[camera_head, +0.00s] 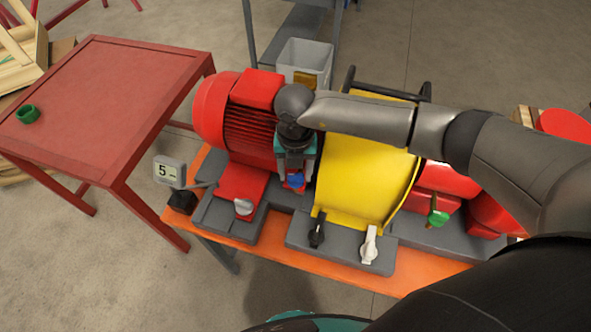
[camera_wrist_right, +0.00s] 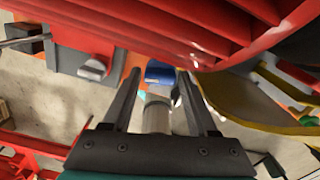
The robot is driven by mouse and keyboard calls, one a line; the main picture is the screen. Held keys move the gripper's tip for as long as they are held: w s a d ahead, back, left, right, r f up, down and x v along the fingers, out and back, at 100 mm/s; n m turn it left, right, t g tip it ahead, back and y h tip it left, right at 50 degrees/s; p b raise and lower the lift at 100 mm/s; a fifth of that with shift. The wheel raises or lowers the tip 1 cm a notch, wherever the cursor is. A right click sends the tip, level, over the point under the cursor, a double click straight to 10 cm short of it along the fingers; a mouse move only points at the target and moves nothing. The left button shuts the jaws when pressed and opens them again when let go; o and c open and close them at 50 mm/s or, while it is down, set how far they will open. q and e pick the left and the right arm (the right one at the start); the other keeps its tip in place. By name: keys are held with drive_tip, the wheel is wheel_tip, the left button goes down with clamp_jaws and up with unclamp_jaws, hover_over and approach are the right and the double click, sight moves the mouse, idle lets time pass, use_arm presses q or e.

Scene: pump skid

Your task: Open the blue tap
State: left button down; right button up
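The blue tap (camera_head: 294,181) sits low between the red motor and the yellow guard. In the right wrist view the blue tap (camera_wrist_right: 160,72) shows between and just beyond the fingertips, with a pale grey cylinder in front of it. My right gripper (camera_head: 296,174) points down at the tap with one finger on each side. In the right wrist view my right gripper (camera_wrist_right: 159,76) is open, with a gap around the blue part. I cannot tell whether either finger touches it. My left gripper is not in view.
The red ribbed motor (camera_head: 250,120) and yellow guard (camera_head: 362,180) stand close on both sides. A grey handle (camera_head: 243,207), black handle (camera_head: 317,230), white handle (camera_head: 369,245) and green handle (camera_head: 437,212) are nearby. A red table (camera_head: 100,100) holds a green ring (camera_head: 27,114).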

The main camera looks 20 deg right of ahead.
clamp_jaws()
